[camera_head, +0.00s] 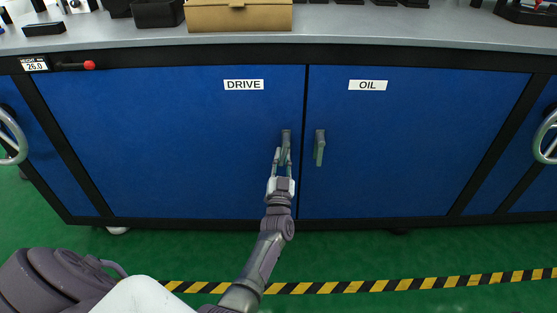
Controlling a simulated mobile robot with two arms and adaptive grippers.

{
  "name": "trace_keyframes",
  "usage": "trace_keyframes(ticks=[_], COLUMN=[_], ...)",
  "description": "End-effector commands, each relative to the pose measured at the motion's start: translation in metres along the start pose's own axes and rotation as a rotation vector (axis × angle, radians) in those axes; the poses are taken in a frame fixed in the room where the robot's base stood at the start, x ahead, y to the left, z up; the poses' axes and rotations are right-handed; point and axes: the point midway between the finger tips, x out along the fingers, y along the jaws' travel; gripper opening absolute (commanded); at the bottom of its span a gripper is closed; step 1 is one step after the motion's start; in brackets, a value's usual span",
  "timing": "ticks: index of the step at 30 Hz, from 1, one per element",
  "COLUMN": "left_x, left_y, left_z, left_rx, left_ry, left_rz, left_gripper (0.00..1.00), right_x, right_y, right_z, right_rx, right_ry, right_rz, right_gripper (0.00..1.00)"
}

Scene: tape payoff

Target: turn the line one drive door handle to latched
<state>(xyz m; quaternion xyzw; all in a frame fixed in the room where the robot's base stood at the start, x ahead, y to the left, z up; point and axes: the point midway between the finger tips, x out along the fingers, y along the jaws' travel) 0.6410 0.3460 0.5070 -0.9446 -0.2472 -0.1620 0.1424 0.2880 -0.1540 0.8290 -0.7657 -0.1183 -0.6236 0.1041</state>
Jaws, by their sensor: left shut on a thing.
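The drive door (170,150) is a blue panel with a white "DRIVE" label (244,85) near its top right. Its handle (286,137) is a small grey lever near the door's right edge, pointing about straight down. My left gripper (282,158) is shut on the lower part of this handle, and its fingers hide part of it. My right gripper is not in view.
The blue oil door (420,150) is just right, with its own grey handle (320,147) hanging down close by. Handwheels (10,137) stand at both sides. A grey worktop (360,28) holds a cardboard box (238,16). Striped tape (400,284) crosses the green floor.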

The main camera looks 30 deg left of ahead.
Motion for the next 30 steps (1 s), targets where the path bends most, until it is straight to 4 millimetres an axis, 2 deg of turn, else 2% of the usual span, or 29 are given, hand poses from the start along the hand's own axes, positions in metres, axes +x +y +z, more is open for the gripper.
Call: trace_keyframes(ticks=[12,28,29,30], left_x=[-0.0006,-0.0002,-0.0002,-0.0002], left_y=[0.0107,0.0121,0.0121,0.0122], left_z=[0.0008,-0.0003,-0.0003,-0.0003], left_rx=[-0.170,-0.193,-0.193,-0.192], left_ry=[-0.004,-0.004,-0.004,-0.003], left_rz=[-0.069,-0.078,-0.078,-0.077], left_gripper=[0.00,0.00,0.17,0.23], right_x=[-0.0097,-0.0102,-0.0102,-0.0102], right_y=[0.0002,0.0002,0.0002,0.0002], right_z=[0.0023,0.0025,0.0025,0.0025], right_rx=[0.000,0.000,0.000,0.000], right_ry=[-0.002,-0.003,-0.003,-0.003], right_rz=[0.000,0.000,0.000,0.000], right_gripper=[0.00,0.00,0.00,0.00])
